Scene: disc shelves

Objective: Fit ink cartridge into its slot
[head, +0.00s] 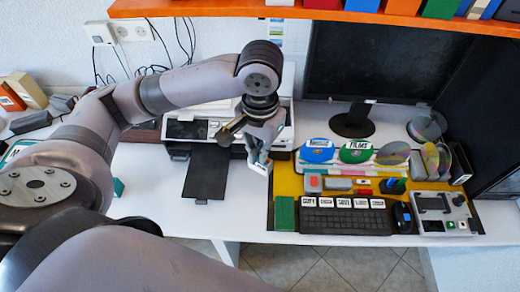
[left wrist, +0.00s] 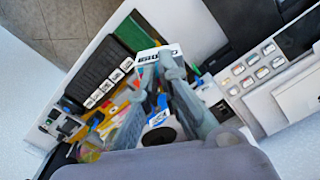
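My left gripper (head: 258,157) is above the front right of the printer (head: 186,131), between it and the yellow mat. It is shut on a small white block with dark lettering, which looks like the ink cartridge (head: 262,169). In the left wrist view the cartridge (left wrist: 158,54) sits between the fingertips (left wrist: 157,76), clear of the desk. No single empty slot can be made out. My right gripper is not in view.
The printer's black tray (head: 207,173) sticks out to the front. A monitor (head: 365,65) stands behind. The white desk left of the mat is mostly clear.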

